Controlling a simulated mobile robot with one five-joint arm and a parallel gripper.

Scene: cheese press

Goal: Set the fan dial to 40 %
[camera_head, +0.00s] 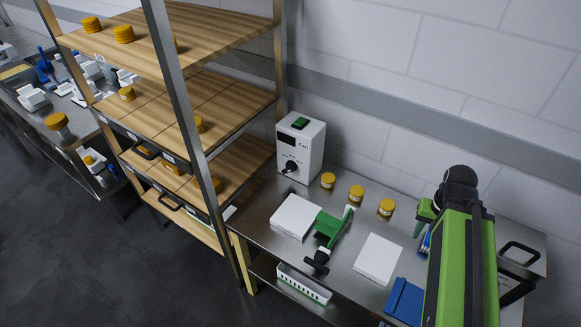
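The fan control box (313,152) is a white upright box marked "Fan", standing at the back left of the steel table against the wall. Its black dial (290,167) is low on the front face. The dial's pointer and scale are too small to read. A green switch (300,123) sits on the box's sloping top. My green and black arm rises at the right, well apart from the box. My gripper cannot be made out; the arm seems to hide it.
Several yellow-lidded jars (356,194) stand right of the box. Two white slabs (295,216) and a green device with a black knob (328,229) lie in front. A wooden shelf rack (235,95) stands close left of the box. A blue block (404,302) lies near the front edge.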

